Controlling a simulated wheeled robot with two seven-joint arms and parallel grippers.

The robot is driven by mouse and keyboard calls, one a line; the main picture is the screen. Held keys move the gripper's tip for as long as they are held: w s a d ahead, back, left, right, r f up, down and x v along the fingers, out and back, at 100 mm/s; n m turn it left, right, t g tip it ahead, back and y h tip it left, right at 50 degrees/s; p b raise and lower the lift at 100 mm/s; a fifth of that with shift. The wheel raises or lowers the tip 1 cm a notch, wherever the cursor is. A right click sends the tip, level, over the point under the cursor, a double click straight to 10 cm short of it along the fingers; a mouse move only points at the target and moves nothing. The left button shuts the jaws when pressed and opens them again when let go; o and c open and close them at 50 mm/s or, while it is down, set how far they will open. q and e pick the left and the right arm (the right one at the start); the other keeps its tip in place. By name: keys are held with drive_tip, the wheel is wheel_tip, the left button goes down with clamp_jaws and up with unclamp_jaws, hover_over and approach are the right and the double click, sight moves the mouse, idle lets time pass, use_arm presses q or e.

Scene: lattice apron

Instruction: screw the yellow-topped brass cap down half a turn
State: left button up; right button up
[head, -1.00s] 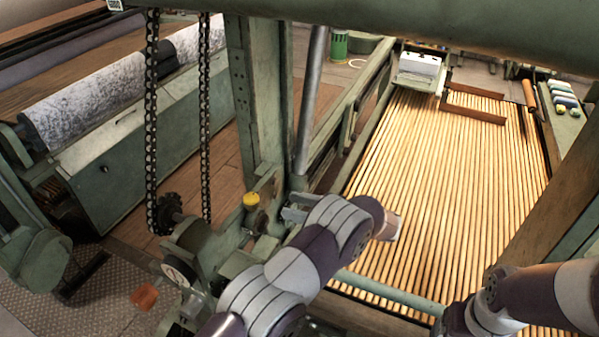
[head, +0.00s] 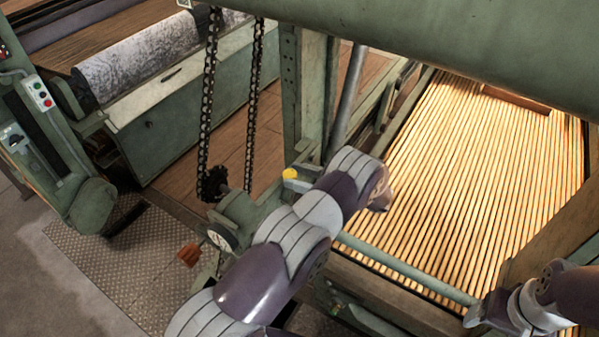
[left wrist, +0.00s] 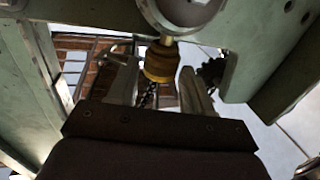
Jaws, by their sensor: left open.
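The yellow-topped brass cap (head: 290,174) sits on the green machine frame near the foot of the upright post in the head view. In the left wrist view the cap (left wrist: 160,62) shows large, with its brass stem running up to a round pale part. My left gripper (left wrist: 157,76) is open, one finger on each side of the cap; I cannot tell whether either finger touches it. In the head view my left gripper (head: 304,174) is mostly hidden behind my own arm, just right of the cap. Only links of my right arm show at lower right.
A chain (head: 207,110) and sprocket (head: 213,184) stand left of the cap. A green post (head: 304,95) rises behind it. The wooden slat lattice (head: 480,180) fills the right. An orange block-like part (head: 188,255) is at lower left. A thick green beam (head: 430,45) crosses above.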

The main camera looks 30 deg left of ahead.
use_arm(q)
drive_tip(key=c, duration=0.8)
drive_tip(key=shift+s+r+m+t+p, duration=0.1)
drive_tip(key=shift+r+m+t+p, duration=0.1)
drive_tip(key=shift+m+t+p, duration=0.3)
drive_tip(key=shift+s+r+m+t+p, duration=0.15)
drive_tip(key=shift+m+t+p, duration=0.15)
drive_tip(key=shift+t, duration=0.4)
drive_tip(key=shift+s+m+t+p, duration=0.1)
drive_tip(key=shift+m+t+p, duration=0.2)
drive_tip(key=shift+m+t, duration=0.6)
drive_tip(key=t, duration=0.1)
drive_tip(key=m+t, duration=0.1)
drive_tip(key=t, duration=0.1)
drive_tip(key=shift+s+f, duration=0.1)
drive_tip(key=shift+f, duration=0.25)
drive_tip(key=o, duration=0.8)
